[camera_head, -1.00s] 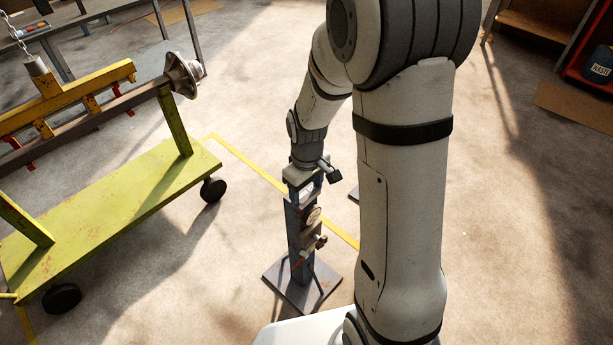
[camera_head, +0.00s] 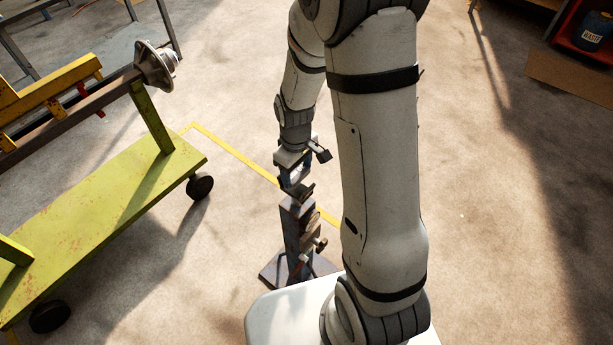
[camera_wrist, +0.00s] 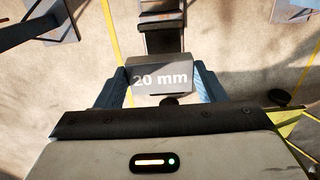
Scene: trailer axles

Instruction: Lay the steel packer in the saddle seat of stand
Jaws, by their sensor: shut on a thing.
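My gripper (camera_wrist: 161,75) is shut on the steel packer (camera_wrist: 160,88), a grey block marked "20 mm", held between its blue fingers. In the head view my gripper (camera_head: 294,174) is just above the top of the stand (camera_head: 291,236), a dark blue-grey post on a flat square base. In the wrist view a dark part of the stand's top (camera_wrist: 163,42) shows just beyond the packer. The packer overlaps the near part of it, so I cannot tell whether they touch. The saddle seat is partly hidden.
A yellow-green trolley (camera_head: 110,215) with an axle (camera_head: 100,100) and its hub (camera_head: 155,65) stands to the left. A yellow floor line (camera_head: 235,155) runs behind the stand. The floor on the right is clear.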

